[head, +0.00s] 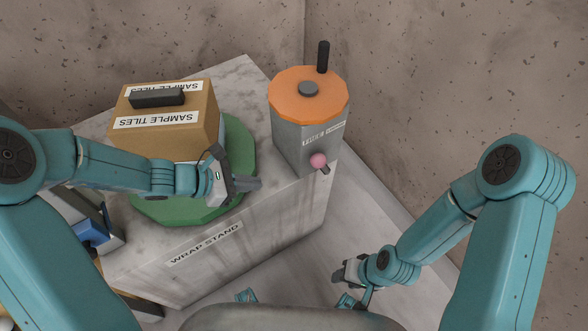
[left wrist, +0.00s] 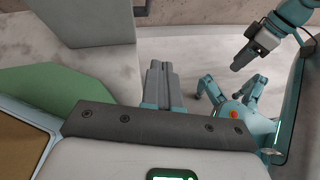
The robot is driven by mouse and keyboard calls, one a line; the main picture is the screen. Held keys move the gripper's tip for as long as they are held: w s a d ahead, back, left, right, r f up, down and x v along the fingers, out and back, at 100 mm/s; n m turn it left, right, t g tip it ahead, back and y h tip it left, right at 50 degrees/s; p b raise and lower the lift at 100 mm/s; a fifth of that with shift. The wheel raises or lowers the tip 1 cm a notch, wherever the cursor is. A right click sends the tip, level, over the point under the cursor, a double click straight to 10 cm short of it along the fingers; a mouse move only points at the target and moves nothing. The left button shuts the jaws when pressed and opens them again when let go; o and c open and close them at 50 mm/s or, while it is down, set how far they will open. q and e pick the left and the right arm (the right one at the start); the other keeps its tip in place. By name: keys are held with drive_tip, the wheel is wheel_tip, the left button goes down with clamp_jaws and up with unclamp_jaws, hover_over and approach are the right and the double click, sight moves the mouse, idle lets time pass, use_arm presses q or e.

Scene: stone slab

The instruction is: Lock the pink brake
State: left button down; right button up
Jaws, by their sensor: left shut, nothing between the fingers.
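The pink brake knob (head: 318,160) sits low on the front face of a grey housing (head: 290,138), with a short dark stub beside it. The housing has an orange many-sided top (head: 300,108) with a black upright handle (head: 323,58). The grey housing also shows in the left wrist view (left wrist: 95,20), where the pink knob is not visible. My left gripper (head: 258,184) is shut and empty, left of and slightly below the knob, apart from it. Its closed fingers show in the left wrist view (left wrist: 161,72). My right gripper (head: 340,274) hangs low, below the knob; its jaw state is unclear.
A tan sample tiles box (head: 205,108) with a dark handle stands on a green round plate (head: 240,140). The marble wrap stand (head: 285,225) bears these. A blue item (head: 92,232) lies at left. Speckled stone walls rise behind.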

use_arm(q)
drive_tip(key=shift+w+a+r+n+t, duration=0.1)
drive_tip(key=shift+w+r+n+t, duration=0.45)
drive_tip(key=shift+w+r, duration=0.3)
use_arm(e)
drive_tip(key=shift+w+f, duration=0.4)
drive_tip(key=shift+w, duration=0.15)
use_arm(q)
drive_tip(key=shift+f, duration=0.1)
drive_tip(key=b, duration=0.2)
approach(323, 165)
wheel_tip(323, 165, down, 5)
drive_tip(key=w, duration=0.3)
drive_tip(key=shift+w+d, duration=0.15)
drive_tip(key=shift+d, duration=0.5)
use_arm(e)
drive_tip(key=shift+s+d+f, duration=0.1)
drive_tip(key=shift+s+f, duration=0.05)
drive_tip(key=shift+f, duration=0.4)
drive_tip(key=shift+s+f, duration=0.15)
drive_tip(key=shift+f, duration=0.35)
